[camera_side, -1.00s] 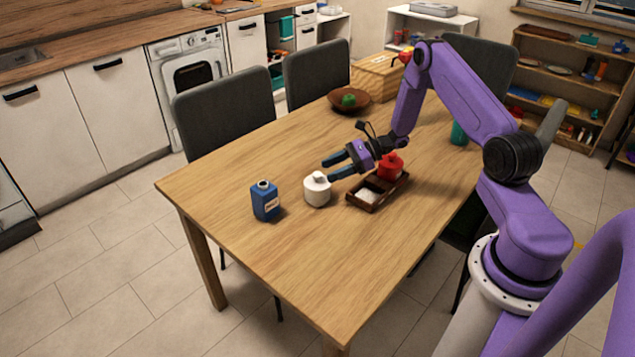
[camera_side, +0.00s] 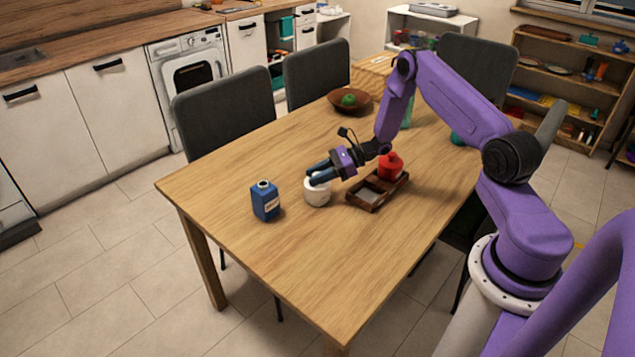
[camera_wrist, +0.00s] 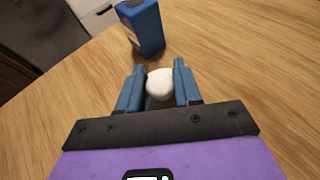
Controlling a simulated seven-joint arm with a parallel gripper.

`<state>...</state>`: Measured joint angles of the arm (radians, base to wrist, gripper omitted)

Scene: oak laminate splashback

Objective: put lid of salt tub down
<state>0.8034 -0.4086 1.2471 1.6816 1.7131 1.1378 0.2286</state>
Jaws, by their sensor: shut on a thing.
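The white salt tub (camera_side: 317,195) stands upright on the table in the side view. My gripper (camera_side: 316,174) is at its top, tilted down to the left, with its blue fingers on the lid's knob. In the wrist view, the white lid knob (camera_wrist: 160,84) sits between the two fingers of my gripper (camera_wrist: 160,74), which are shut on it. The lid appears to rest on the tub; a gap between them cannot be made out. The fingers hide much of the lid, and the tub's body is mostly hidden in the wrist view.
A blue bottle (camera_side: 265,202) stands left of the tub, and just beyond the fingers in the wrist view (camera_wrist: 142,28). A dark wooden tray (camera_side: 374,205) with a red pot (camera_side: 390,167) lies to the right. A brown bowl (camera_side: 364,105) is farther back. The table's front is clear.

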